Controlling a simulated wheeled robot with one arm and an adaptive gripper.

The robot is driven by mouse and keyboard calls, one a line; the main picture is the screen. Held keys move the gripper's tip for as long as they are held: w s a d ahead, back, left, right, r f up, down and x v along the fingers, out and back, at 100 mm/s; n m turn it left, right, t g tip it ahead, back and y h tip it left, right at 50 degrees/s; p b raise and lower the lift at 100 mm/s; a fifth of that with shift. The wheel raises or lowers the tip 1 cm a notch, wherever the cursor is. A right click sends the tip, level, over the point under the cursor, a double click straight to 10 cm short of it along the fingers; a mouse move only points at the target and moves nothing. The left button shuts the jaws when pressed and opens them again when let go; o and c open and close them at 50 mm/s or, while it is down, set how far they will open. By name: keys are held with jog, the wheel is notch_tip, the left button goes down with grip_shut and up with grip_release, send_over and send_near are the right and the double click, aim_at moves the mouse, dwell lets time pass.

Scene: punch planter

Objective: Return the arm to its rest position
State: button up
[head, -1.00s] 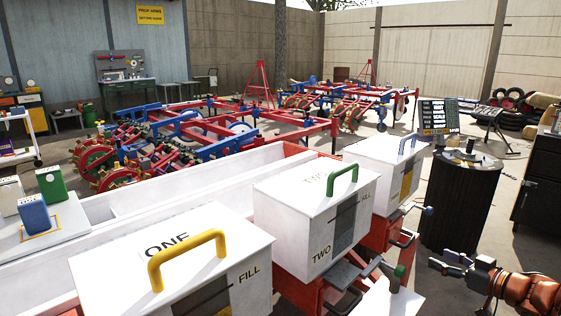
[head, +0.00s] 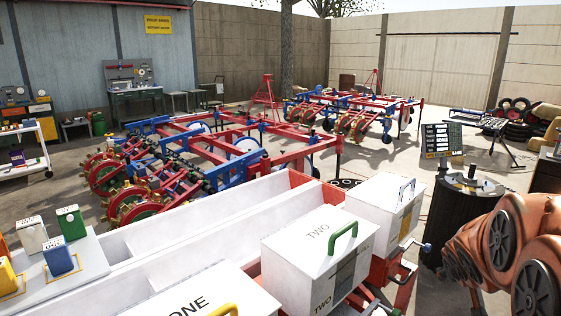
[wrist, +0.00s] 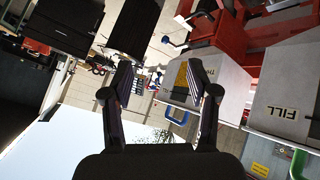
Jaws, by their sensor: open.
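My gripper (wrist: 160,95) shows in the wrist view with its two fingers spread apart and nothing between them. In the head view the gripper is out of sight; only my orange arm links show at the right edge. The wrist view is tilted over, with hopper boxes at its right and sky at the bottom. In the head view, hopper box TWO (head: 305,255) with a green handle (head: 342,240) and box ONE (head: 185,295) with a yellow handle (head: 223,310) stand closed, apart from my arm.
A third white hopper box (head: 385,205) stands behind TWO. A dark drum (head: 455,225) with small items on top is close beside my arm. Small coloured containers (head: 60,255) stand on a white ledge at left. Red and blue machines (head: 220,150) fill the yard behind.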

jog(key=s+a+r+g+y+p, duration=0.1)
jog(key=s+a+g+y+p, duration=0.1)
jog(key=s+a, duration=0.6)
jog(key=s+a+r+n+g+y+p, duration=0.1)
jog(key=s+a+g+p, duration=0.2)
jog(key=s+a, duration=0.5)
jog(key=s+a+r+g+y+p, duration=0.2)
jog(key=s+a+g+p, duration=0.1)
jog(key=s+a, duration=0.6)
jog(key=s+g, duration=0.1)
jog(key=s, duration=0.3)
jog(key=shift+n+y+p, duration=0.3)
